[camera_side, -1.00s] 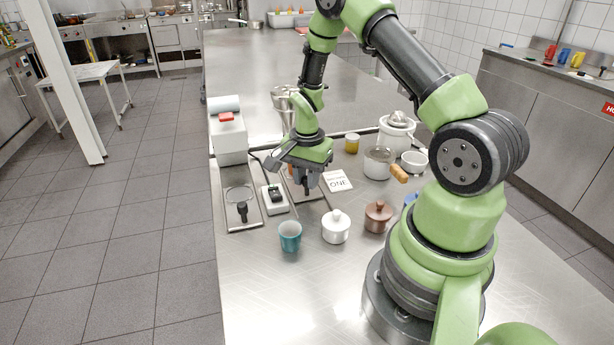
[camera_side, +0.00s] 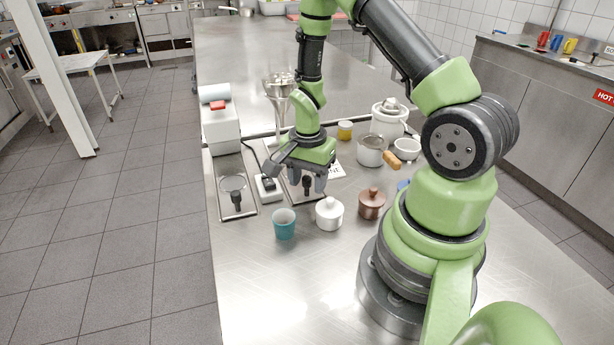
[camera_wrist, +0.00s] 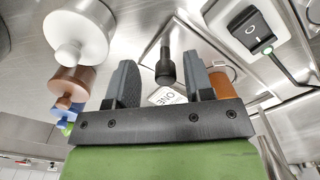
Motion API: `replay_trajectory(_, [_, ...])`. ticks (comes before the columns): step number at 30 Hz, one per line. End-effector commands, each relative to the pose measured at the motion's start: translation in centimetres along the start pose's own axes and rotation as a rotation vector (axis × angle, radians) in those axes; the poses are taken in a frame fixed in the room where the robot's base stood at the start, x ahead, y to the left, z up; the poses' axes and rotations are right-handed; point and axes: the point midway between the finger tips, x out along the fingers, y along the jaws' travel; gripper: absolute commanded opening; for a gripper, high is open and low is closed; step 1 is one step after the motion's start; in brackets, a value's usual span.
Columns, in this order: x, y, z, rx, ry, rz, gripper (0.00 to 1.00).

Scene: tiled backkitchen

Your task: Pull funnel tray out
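The funnel tray (camera_side: 312,198) lies flat on the steel counter, mostly hidden behind my gripper in the side view. Its black handle (camera_side: 307,184) points toward the front edge. A metal funnel (camera_side: 280,88) stands above the back of this area; its lower end is hidden. My gripper (camera_side: 296,179) is open and tilted over the tray's front end. In the wrist view the black handle (camera_wrist: 165,66) appears between my two separated fingers (camera_wrist: 160,82), with gaps on both sides. Nothing is gripped.
A second tray (camera_side: 249,208) with a ring and black handle lies left. A switch box (camera_side: 268,189) sits between the trays. A teal cup (camera_side: 284,224), white lidded pot (camera_side: 329,213) and brown lidded pot (camera_side: 371,203) stand in front.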

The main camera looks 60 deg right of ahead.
Motion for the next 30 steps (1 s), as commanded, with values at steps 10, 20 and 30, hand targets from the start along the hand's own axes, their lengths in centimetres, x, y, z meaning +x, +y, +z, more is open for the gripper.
replay_trajectory(10, [-1.2, -0.2, -0.1, 0.001, 0.004, -0.008, 0.48])
replay_trajectory(20, [-6.9, -0.2, -0.1, 0.000, 0.005, -0.010, 0.48])
replay_trajectory(30, [-9.9, 0.0, 0.0, 0.000, 0.002, -0.003, 0.48])
